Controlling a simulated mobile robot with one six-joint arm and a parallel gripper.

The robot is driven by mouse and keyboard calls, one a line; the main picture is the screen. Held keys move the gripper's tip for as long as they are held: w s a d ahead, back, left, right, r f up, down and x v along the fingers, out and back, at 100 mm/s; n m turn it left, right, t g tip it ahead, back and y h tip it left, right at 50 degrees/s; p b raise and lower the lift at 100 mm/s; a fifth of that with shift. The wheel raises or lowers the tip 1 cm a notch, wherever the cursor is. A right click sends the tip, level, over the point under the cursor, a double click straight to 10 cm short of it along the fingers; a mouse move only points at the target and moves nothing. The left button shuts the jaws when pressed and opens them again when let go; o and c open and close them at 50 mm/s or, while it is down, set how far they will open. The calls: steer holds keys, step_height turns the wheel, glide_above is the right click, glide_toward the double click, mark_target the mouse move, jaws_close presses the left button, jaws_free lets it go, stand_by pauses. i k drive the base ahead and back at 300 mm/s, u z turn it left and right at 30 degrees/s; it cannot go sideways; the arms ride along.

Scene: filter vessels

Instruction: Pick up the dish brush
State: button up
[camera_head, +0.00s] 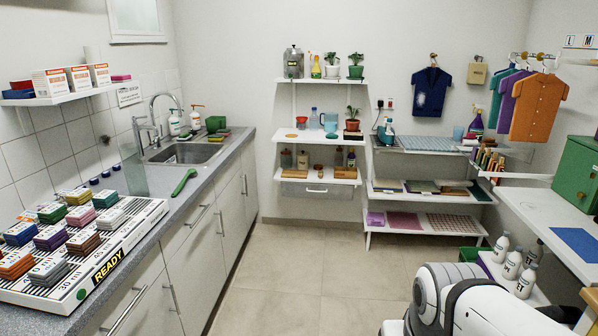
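A green long-handled object (184,181), which looks like the dish brush, lies on the grey counter (215,168) in front of the sink. Its wider end points away from me, and its bristles cannot be made out. A small item also lies in the sink basin (190,153), too small to identify. My gripper is not in view; only a white and black part of my own body shows at the bottom right, far from the brush.
A striped board (122,232) with several coloured blocks stands on the near counter, left of the brush. The faucet (154,110) and bottles stand behind the sink. The floor (290,270) in the middle is clear. A right-hand table (540,212) holds a green box (578,172).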

mark_target(192, 172)
steer(key=u, duration=0.1)
steer(key=i, duration=1.55)
steer(key=u, duration=0.95)
steer(key=i, duration=2)
steer(key=u, duration=0.7)
